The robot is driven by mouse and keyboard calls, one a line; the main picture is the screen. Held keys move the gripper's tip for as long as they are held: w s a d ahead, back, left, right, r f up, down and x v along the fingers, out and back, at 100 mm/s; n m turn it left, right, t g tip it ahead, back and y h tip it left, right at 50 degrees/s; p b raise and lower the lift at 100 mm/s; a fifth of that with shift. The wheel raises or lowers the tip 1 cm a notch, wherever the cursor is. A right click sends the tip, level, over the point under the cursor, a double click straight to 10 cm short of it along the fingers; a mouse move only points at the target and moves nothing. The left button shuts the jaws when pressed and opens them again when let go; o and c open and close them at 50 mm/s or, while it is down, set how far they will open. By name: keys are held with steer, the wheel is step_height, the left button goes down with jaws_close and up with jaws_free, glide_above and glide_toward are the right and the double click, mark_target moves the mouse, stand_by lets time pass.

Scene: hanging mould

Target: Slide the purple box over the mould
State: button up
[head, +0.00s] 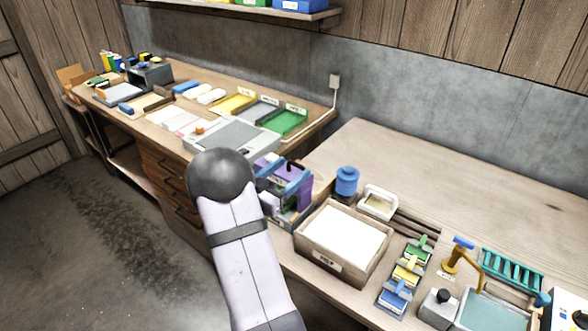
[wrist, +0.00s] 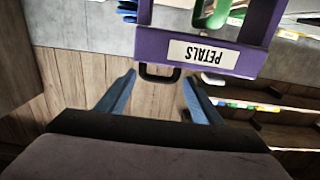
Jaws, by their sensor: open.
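The purple box (head: 305,196) stands near the bench's front edge in the head view, partly hidden by my arm and gripper. In the wrist view the purple box (wrist: 155,42) shows as a purple frame with an upside-down white PETALS label and a black loop handle (wrist: 160,77). My gripper (wrist: 160,96) has its two blue fingers apart, one on each side of the handle, with a visible gap. In the head view my gripper (head: 287,178) is at the purple box. I cannot make out the mould for certain.
A wooden tray of white sheets (head: 340,240) stands right of the purple box. A blue canister (head: 347,181) is behind. Green, yellow and blue items (head: 407,272) line the front right. The bench behind these is bare. A grey board (head: 235,140) lies to the left.

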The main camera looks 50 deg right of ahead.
steer(key=shift+a+b, duration=0.45)
steer(key=shift+a, duration=1.9)
steer(key=shift+w, duration=0.1)
